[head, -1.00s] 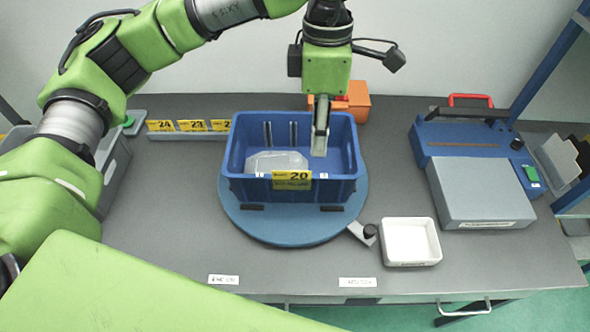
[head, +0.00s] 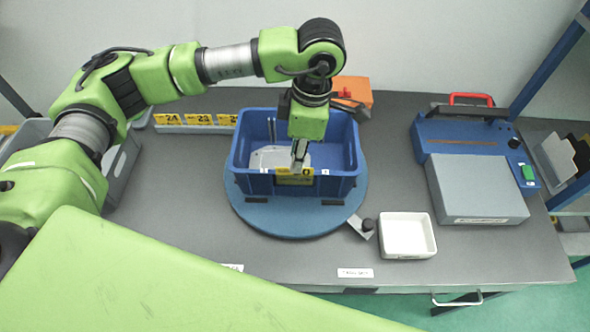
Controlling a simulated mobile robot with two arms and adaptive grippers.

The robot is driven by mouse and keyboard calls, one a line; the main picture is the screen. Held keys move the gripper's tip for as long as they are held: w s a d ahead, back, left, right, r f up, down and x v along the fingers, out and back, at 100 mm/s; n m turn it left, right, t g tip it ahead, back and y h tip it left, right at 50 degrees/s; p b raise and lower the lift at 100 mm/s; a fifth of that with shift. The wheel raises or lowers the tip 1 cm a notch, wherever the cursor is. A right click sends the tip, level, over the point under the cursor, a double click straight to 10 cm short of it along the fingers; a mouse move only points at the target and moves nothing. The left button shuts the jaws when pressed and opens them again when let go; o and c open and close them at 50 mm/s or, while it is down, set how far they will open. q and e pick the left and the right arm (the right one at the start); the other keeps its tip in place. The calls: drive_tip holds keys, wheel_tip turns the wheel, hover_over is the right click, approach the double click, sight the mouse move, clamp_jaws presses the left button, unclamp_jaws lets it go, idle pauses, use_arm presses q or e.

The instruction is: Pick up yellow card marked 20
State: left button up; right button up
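My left gripper (head: 297,168) points down at the crate's front rim, right at the card. Its fingers overlap the card in the picture. I cannot tell whether they touch it or whether they are open or shut. A pale casting (head: 268,157) lies inside the crate. My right gripper is not in view.
The crate stands on a round blue turntable (head: 263,223). A rack with yellow cards (head: 199,119) is at the back left, an orange box (head: 352,91) behind. A white tray (head: 408,236) and a blue-grey machine (head: 474,186) stand to the right.

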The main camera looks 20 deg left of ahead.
sight(280, 170)
use_arm(q)
drive_tip(key=f, duration=0.1)
drive_tip(key=f+p, duration=0.1)
drive_tip(key=shift+s+a+f, duration=0.15)
drive_tip(key=shift+a+f, duration=0.05)
drive_tip(key=shift+f, duration=0.35)
drive_tip(key=shift+f+b, duration=0.2)
drive_tip(key=shift+b, duration=0.4)
idle(0.4)
clamp_jaws()
